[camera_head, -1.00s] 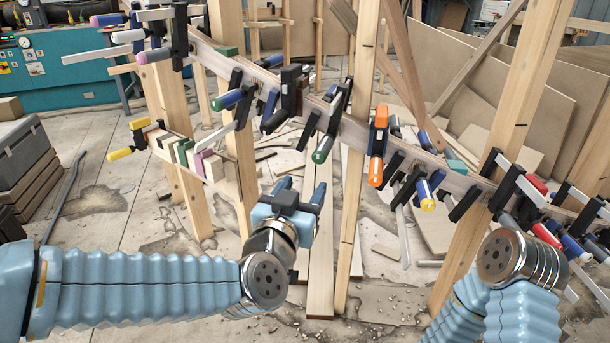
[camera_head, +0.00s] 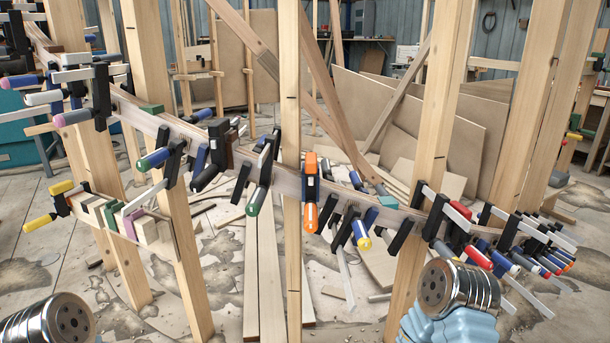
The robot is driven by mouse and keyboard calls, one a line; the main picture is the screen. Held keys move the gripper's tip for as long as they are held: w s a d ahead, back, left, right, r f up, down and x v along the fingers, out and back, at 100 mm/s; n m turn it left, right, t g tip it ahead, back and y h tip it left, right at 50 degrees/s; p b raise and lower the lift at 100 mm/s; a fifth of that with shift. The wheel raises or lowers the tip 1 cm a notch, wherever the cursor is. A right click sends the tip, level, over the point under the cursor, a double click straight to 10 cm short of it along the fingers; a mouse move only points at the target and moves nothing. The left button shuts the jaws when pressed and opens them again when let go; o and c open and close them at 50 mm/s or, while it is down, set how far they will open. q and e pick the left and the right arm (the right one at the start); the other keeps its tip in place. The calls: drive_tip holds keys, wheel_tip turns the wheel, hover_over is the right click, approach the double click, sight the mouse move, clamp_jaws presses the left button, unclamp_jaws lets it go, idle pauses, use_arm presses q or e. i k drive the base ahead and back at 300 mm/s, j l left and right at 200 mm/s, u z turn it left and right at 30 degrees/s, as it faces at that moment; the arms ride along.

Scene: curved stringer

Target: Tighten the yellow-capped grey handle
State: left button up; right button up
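Several bar clamps hang along a curved wooden stringer (camera_head: 262,180). A clamp handle with a yellow end cap (camera_head: 363,243) points down and toward me right of the middle; its barrel looks blue with a pale band. Another, smaller yellow-ended handle (camera_head: 443,249), partly hidden, shows further right, and its barrel looks greyish. I cannot tell for certain which is the yellow-capped grey handle. Neither gripper shows. Only a metal joint of my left arm is at the bottom left and a metal joint of my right arm at the bottom right, below the clamps.
Red and blue handles (camera_head: 476,256) crowd the right end. A lower wooden piece with yellow-handled clamps (camera_head: 42,222) is at left. Upright posts block the way; loose boards lie on the floor behind.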

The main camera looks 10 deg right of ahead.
sight(440, 247)
drive_tip(key=z, duration=1.35)
